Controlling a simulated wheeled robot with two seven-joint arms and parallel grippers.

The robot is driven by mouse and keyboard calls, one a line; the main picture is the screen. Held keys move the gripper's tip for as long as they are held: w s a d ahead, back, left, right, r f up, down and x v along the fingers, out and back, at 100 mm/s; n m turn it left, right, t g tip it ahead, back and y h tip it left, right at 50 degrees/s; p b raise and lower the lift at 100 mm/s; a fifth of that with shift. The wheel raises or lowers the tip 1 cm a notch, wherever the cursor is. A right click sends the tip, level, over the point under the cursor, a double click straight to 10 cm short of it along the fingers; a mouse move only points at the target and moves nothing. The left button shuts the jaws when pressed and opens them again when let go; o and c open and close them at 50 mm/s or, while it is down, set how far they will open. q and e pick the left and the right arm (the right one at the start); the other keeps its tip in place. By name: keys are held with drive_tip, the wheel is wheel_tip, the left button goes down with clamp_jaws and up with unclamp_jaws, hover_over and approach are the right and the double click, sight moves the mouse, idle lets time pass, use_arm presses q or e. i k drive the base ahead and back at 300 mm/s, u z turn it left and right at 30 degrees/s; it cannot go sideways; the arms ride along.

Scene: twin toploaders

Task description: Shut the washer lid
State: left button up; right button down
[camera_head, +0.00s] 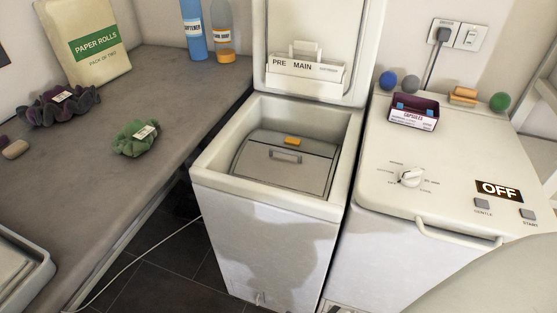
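The washer (268,235) is a narrow white top-loader in the middle of the head view. Its lid (355,50) stands open and upright at the back, with its top cut off by the picture edge. A detergent dispenser marked PRE and MAIN (304,70) sits on the lid's inner face. Inside the opening, a grey drum flap (284,165) with an orange catch (292,141) appears shut. Neither of my grippers is in view.
A second white machine (400,245) stands close on the right, its lid down, with a knob (410,177), an OFF display (499,190) and a capsules box (414,112) on top. A counter (185,100) on the left holds paper rolls (90,45), scrunched cloths (136,138) and bottles (195,30).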

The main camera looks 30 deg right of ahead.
sight(348, 31)
drive_tip(key=k, duration=1.25)
drive_tip(key=z, duration=0.85)
drive_tip(key=i, duration=1.35)
drive_tip(key=u, duration=0.2)
